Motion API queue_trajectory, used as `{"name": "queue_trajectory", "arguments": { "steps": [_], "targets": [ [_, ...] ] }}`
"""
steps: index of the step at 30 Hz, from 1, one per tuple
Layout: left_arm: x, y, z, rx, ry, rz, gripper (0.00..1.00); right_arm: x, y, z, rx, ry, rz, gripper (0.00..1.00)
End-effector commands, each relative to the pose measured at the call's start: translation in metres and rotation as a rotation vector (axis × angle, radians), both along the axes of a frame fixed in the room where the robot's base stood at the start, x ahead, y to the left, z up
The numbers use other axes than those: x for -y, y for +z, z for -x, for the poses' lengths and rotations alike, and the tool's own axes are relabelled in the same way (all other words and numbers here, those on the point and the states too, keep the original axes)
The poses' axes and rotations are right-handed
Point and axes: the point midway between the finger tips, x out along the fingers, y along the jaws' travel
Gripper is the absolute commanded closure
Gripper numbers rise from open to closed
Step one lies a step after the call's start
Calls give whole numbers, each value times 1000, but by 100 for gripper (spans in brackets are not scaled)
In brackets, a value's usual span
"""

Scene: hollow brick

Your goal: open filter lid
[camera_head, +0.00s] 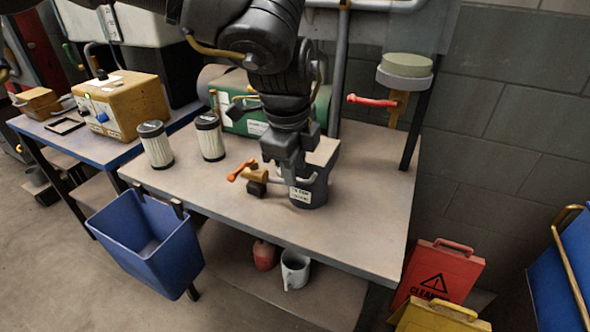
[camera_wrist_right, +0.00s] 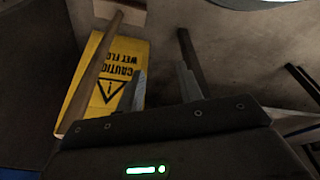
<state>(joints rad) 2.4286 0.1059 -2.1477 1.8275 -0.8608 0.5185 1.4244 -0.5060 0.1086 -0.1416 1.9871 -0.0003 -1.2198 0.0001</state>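The dark grey filter housing (camera_head: 316,190), with a white label, stands on the workbench. A small valve with an orange handle (camera_head: 236,172) sticks out at its left. My left gripper (camera_head: 288,168) points down at the top of the housing and covers much of it. Its fingertips are too dark and hidden to tell whether they hold the lid. I cannot make out the lid clearly. My right gripper (camera_wrist_right: 163,86) shows in the right wrist view with its two fingers apart and nothing between them.
Two white filter cartridges (camera_head: 155,144) (camera_head: 209,136) with dark caps stand left on the workbench (camera_head: 372,200). A blue bin (camera_head: 150,243) hangs at its front edge. A red lever (camera_head: 372,100) is behind. A yellow caution sign (camera_wrist_right: 112,72) lies beyond my right gripper.

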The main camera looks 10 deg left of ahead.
Motion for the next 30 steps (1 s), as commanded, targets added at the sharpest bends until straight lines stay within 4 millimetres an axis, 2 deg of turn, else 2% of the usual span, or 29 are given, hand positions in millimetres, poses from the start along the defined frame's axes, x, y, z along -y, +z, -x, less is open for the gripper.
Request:
{"name": "queue_trajectory", "arguments": {
  "steps": [5, 13, 20, 30],
  "targets": [
    [1, -11, -2, 0, -1, 0, 69, 0, 2, 0, -1, 0, 0, 64],
    [1, -11, -2, 0, -1, 0, 69, 0, 4, -1, 4, -1, -1, 64],
    [1, -11, -2, 0, -2, 0, 99, 0, 3, 0, 2, -1, -1, 64],
    [1, -11, -2, 0, -2, 0, 100, 0, 3, 0, 1, -1, 1, 64]
  ]
}}
